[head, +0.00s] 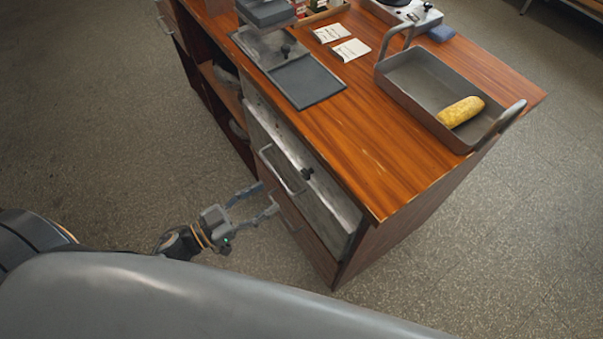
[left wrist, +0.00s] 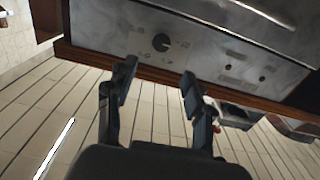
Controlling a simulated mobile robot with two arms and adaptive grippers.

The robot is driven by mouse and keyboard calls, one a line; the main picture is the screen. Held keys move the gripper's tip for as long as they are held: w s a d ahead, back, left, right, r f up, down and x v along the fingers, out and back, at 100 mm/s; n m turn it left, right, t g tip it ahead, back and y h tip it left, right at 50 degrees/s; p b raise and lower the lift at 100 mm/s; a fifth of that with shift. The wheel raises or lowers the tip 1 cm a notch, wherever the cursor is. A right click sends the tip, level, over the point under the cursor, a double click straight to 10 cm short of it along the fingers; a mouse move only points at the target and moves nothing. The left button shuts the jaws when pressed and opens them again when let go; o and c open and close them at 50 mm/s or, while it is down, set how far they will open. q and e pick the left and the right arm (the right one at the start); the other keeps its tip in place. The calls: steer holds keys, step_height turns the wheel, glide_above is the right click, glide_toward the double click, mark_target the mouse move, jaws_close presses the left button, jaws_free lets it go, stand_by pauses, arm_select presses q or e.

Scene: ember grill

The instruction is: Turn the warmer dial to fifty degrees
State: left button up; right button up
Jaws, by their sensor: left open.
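The warmer dial (head: 307,173) is a small black knob on the worn metal front (head: 328,208) of the warmer, set into the counter's side. In the left wrist view the round dark dial (left wrist: 161,41) sits on the metal panel, with small dark markings around it too blurred to read. My left gripper (head: 269,197) is open and empty, low in front of the warmer and to the left of the dial. In the left wrist view its two fingers (left wrist: 156,76) are apart, pointing toward the panel, with the dial beyond and between their tips. My right gripper is not in view.
A bar handle (head: 279,172) sticks out of the warmer front, left of the dial. On the wooden counter (head: 375,135) are a dark tray (head: 306,80), two cards (head: 351,49) and a deep pan (head: 412,92) holding yellow corn (head: 461,111). Floor before the counter is clear.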

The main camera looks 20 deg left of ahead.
mark_target(303, 175)
arm_select(q)
steer(key=p+x, duration=0.1)
steer(key=x, duration=0.9)
steer(key=shift+w, duration=0.1)
jaws_close()
